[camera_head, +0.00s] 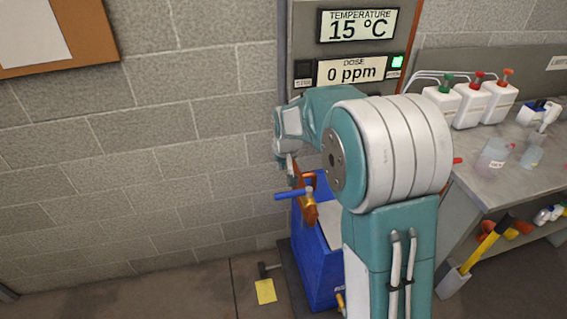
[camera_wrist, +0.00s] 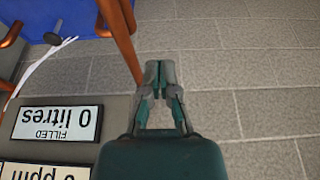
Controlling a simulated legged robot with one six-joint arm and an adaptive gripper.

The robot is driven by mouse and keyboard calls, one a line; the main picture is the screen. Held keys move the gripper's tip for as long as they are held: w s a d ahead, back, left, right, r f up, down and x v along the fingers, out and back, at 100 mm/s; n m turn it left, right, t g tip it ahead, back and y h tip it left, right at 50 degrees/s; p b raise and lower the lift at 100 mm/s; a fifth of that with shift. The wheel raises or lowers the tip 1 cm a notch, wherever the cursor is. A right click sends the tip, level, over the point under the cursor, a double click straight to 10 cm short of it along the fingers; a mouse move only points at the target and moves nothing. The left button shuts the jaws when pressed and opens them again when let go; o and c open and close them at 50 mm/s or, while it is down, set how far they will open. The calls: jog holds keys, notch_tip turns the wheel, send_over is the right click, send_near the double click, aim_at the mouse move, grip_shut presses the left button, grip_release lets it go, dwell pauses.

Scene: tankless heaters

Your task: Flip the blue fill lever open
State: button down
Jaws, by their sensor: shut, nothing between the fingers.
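The blue fill lever (camera_head: 291,195) sticks out to the left, roughly level, from a brass-coloured valve (camera_head: 309,196) on a copper pipe in the head view. I cannot make out the lever in the wrist view. My gripper (camera_wrist: 161,72) is shut and empty in the wrist view, its fingertips just right of a copper pipe (camera_wrist: 122,45). I cannot tell whether they touch it.
A blue container (camera_head: 316,262) stands below the valve. The display panel (camera_head: 355,70) reads 15 °C and 0 ppm; a wrist-view display (camera_wrist: 57,122) reads 0 litres. A bench (camera_head: 475,160) with white bottles stands right.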

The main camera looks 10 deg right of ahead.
aim_at(290, 194)
notch_tip(290, 194, down, 6)
jog(key=s, duration=0.2)
dwell(0.4)
